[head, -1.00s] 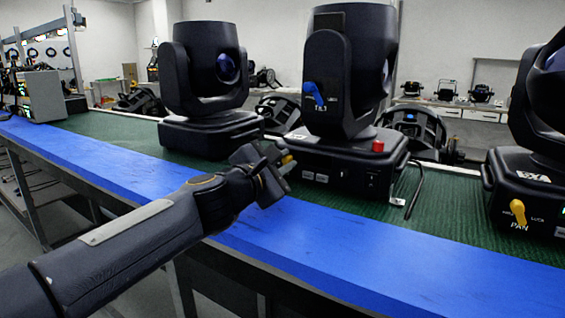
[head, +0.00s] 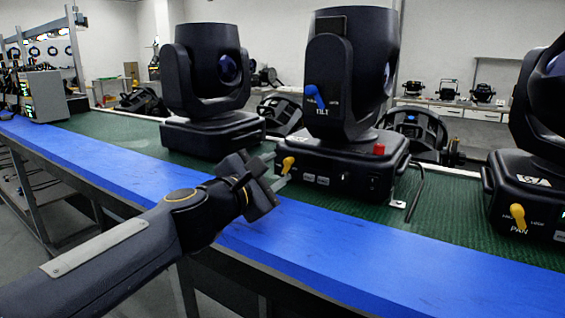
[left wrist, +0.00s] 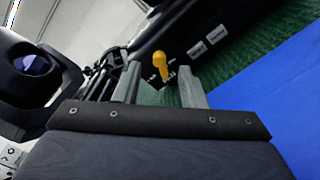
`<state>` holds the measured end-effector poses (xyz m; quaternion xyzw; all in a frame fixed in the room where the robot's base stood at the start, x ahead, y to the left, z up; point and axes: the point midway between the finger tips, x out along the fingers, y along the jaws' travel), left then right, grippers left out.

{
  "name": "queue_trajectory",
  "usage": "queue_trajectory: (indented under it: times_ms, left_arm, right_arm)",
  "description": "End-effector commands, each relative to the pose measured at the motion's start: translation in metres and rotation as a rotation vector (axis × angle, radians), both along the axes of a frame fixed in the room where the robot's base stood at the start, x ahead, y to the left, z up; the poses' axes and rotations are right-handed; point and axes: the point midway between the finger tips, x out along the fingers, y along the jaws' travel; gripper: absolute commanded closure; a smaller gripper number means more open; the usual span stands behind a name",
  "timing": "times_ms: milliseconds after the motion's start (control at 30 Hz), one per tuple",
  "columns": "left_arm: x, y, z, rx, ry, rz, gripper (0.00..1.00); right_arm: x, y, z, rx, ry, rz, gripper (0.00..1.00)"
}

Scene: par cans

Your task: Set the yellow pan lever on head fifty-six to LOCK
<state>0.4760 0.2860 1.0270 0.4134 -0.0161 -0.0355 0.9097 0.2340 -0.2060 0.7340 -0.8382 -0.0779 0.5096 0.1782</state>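The middle moving head (head: 340,75) stands on the green mat, with a yellow lever (head: 287,164) low at the left of its base front. The lever's handle points up, tilted slightly right; markings beside it are too small to read. My left gripper (head: 279,170) is open in front of it. In the left wrist view the yellow lever (left wrist: 163,66) shows between and beyond the two grey fingers (left wrist: 160,86), touching neither that I can see. The head's number is not legible. My right gripper is not in view.
Another head (head: 208,75) stands left. The blue front strip (head: 400,255) is clear.

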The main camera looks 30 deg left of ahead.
Motion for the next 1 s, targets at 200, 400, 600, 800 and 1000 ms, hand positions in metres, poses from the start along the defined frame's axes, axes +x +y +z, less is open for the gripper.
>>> queue_trajectory:
  times_ms: [200,400,600,800,1000]
  left_arm:
    - [-0.031,0.003,0.002,0.001,0.0,0.001,0.63]
    - [-0.037,0.003,0.0,0.0,0.0,0.0,0.63]
    - [-0.037,0.003,0.0,0.0,0.001,-0.001,0.63]
    - [-0.037,0.003,0.0,0.0,0.001,-0.001,0.63]
    - [-0.037,0.003,0.0,0.0,0.001,-0.001,0.63]
  right_arm:
    - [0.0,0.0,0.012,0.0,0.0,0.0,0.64]
    - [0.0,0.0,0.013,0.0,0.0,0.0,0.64]
    - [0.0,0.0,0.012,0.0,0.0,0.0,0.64]
    - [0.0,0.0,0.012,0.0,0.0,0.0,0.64]
    - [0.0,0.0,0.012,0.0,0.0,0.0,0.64]
